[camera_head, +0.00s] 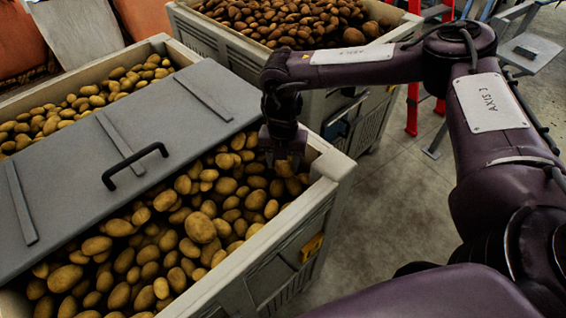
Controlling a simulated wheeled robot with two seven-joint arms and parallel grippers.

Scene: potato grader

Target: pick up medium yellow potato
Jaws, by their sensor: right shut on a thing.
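Many yellow potatoes (200,228) fill the near crate (262,245), which is partly covered by a grey lid. My right gripper (283,163) points down into the crate's far right corner, at the potatoes by the rim. It is shut on a yellow potato (284,169), which is mostly hidden by the fingers and hard to tell from its neighbours. I cannot tell whether that potato is clear of the pile. My left gripper is not in view.
The grey lid (75,190) with a black handle (135,166) lies across the crate, left of my right gripper. Another crate (205,38) of darker potatoes stands behind. A red ladder (412,108) stands at the back right. Floor shows clear right of the near crate.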

